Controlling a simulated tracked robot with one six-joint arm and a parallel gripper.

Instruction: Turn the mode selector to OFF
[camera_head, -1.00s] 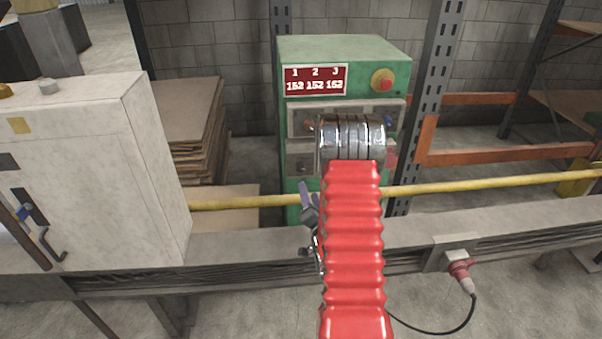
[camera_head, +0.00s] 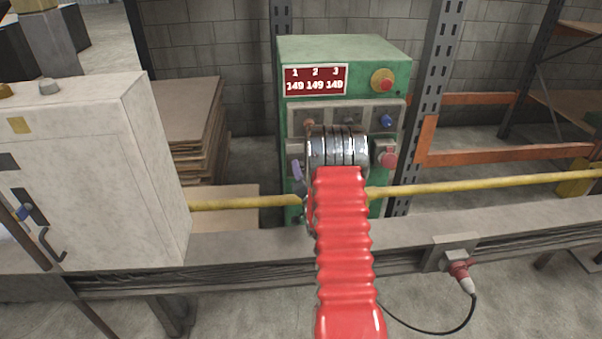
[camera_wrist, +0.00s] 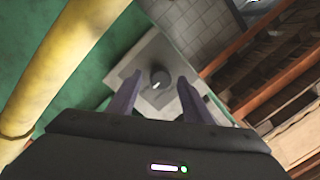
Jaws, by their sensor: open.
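In the wrist view a small dark round knob with a pale mark (camera_wrist: 160,79), apparently the mode selector, sits on a grey plate (camera_wrist: 157,52) on the green cabinet. My gripper (camera_wrist: 159,78) is open, its two purple-grey fingers on either side of the knob with gaps showing. I cannot tell how deep the fingertips reach, and no OFF label is readable. In the head view my red-sleeved arm and silver wrist hide the middle of the cabinet front. One purple finger (camera_head: 297,170) shows left of the wrist.
The green cabinet (camera_head: 345,50) carries a 149 149 149 display (camera_head: 315,80), a red stop button (camera_head: 383,79), a blue knob (camera_head: 387,121) and a red knob (camera_head: 388,160). A yellow pipe (camera_head: 470,185) crosses in front, near my gripper in the wrist view (camera_wrist: 55,60).

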